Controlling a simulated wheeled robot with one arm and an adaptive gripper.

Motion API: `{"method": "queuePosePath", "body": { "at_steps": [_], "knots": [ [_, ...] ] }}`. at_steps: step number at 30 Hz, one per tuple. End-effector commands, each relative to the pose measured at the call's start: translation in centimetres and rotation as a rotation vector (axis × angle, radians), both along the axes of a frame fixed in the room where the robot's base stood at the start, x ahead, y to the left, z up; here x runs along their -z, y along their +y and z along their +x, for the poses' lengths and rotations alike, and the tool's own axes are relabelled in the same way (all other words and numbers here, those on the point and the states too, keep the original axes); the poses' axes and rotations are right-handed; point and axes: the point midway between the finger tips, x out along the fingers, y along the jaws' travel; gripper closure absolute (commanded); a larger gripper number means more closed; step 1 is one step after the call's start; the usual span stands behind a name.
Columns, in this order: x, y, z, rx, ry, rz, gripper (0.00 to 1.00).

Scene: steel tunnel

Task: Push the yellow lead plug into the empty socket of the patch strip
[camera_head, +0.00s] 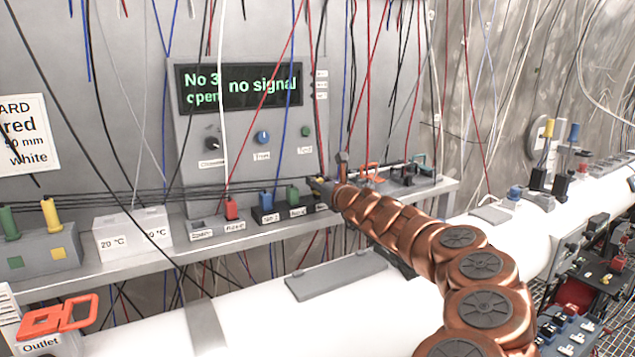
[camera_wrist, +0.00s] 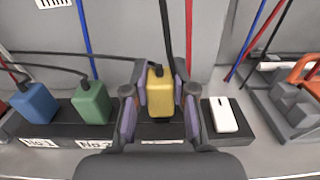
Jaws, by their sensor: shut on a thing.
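The yellow lead plug (camera_wrist: 160,92) stands upright between the two fingers of my gripper (camera_wrist: 158,105), which is shut on it. A dark lead rises from its top. The plug is over the patch strip (camera_wrist: 60,134), in line with a blue plug (camera_wrist: 36,103) and a green plug (camera_wrist: 91,102) on its left. The socket under the yellow plug is hidden, so I cannot tell how deep the plug sits. In the head view my gripper (camera_head: 326,188) is at the strip, just right of the green plug (camera_head: 292,195) and blue plug (camera_head: 266,201).
A screen (camera_head: 240,86) above the shelf reads "No 3 open" and "no signal". A white piece (camera_wrist: 224,115) lies on a dark block to the right. Hanging leads cross the space. A white pipe (camera_head: 330,318) runs below the shelf.

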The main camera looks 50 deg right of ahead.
Motion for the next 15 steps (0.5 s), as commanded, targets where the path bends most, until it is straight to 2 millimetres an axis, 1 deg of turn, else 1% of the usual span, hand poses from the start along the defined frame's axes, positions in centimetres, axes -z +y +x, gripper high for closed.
{"method": "queuePosePath", "body": {
  "at_steps": [15],
  "knots": [
    [1.13,0.0,0.0,0.0,0.0,0.0,1.0]
  ]
}}
